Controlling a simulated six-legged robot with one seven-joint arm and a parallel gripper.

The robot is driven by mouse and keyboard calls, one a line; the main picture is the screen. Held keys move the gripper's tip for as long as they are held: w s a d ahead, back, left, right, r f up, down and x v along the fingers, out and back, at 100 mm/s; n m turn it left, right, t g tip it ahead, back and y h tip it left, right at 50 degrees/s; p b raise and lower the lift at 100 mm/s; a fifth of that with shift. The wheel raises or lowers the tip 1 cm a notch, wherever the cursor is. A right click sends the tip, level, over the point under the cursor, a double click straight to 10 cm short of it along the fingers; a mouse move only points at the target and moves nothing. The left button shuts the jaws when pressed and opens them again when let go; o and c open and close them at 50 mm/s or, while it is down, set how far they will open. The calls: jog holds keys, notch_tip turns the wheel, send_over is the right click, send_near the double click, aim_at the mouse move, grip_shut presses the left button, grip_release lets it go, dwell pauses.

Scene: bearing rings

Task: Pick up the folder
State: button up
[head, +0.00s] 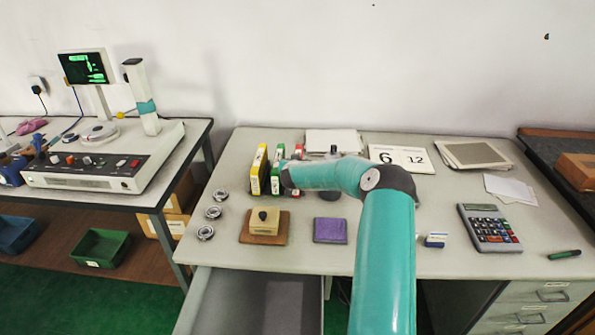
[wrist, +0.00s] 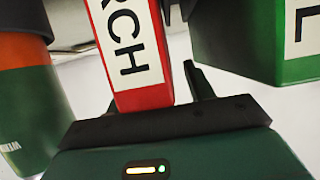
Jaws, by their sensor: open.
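A red folder (wrist: 127,45) with a white label reading "RCH" stands in the middle of the wrist view, its lower end just ahead of my gripper's palm. My gripper (wrist: 150,108) is open; one dark finger shows right of the red folder, and the other is not clear. A green folder (wrist: 245,45) with a white label is close on the right. In the head view, a yellow folder (head: 259,170) and a green folder (head: 276,178) stand upright at the left end of my teal forearm. My forearm hides the gripper and part of the folder group there.
A green and orange object (wrist: 28,100) is close on the left in the wrist view. On the desk (head: 300,258) are bearing rings (head: 213,212), a stamp block (head: 263,222), a purple pad (head: 330,230), a calendar card (head: 402,158) and a calculator (head: 489,228). A drawer (head: 235,303) is open below.

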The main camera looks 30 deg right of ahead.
grip_shut()
jog(key=shift+r, duration=0.15)
